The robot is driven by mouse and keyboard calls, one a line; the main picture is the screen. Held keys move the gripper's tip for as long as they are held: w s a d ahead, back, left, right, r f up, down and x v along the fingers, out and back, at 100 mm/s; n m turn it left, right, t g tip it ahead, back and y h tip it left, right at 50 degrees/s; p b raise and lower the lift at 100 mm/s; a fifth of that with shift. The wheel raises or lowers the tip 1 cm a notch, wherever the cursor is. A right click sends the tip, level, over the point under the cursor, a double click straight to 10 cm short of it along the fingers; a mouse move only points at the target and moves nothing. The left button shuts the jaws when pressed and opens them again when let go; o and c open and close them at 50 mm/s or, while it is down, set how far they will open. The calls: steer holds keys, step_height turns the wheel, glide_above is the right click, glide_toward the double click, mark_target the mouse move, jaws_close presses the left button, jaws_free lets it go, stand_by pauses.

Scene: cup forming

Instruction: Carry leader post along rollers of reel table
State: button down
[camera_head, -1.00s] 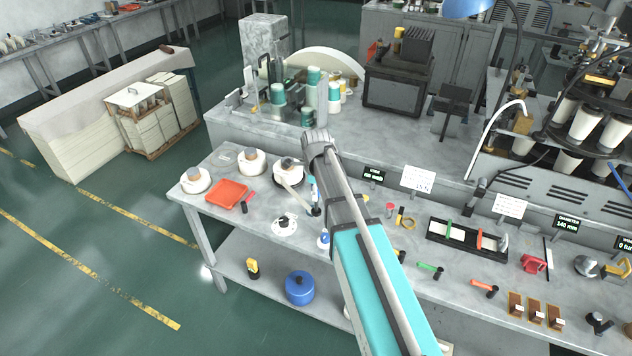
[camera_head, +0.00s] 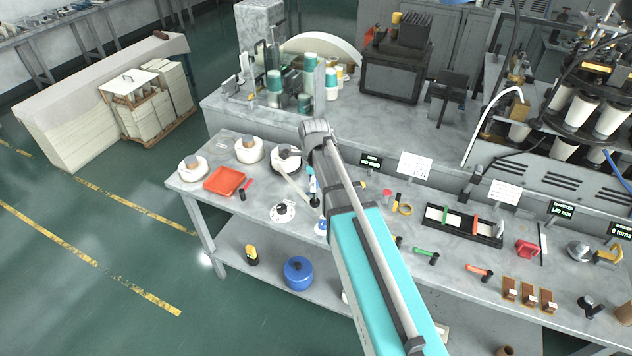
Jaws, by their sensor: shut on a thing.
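The reel table appears to be the left part of the grey bench (camera_head: 230,212), with white rolls (camera_head: 193,169), (camera_head: 248,150) and (camera_head: 287,158) along its back. A pale strip (camera_head: 294,187) runs from the third roll towards a small dark upright piece (camera_head: 314,201); I cannot tell whether that piece is the leader post. The rollers cannot be made out clearly.
An orange tray (camera_head: 224,181) and a white disc (camera_head: 282,212) lie on the bench. A blue pot (camera_head: 299,273) stands on the lower shelf. A black tray (camera_head: 463,225) and several small tools lie to the right. Green floor is open at the left.

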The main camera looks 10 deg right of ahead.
mark_target(315, 201)
steer(key=shift+f, duration=0.1)
step_height(315, 201, down, 4)
steer(key=b, duration=0.4)
steer(key=shift+w+f+b, duration=0.1)
steer(key=shift+f+b, duration=0.1)
steer(key=shift+b, duration=0.1)
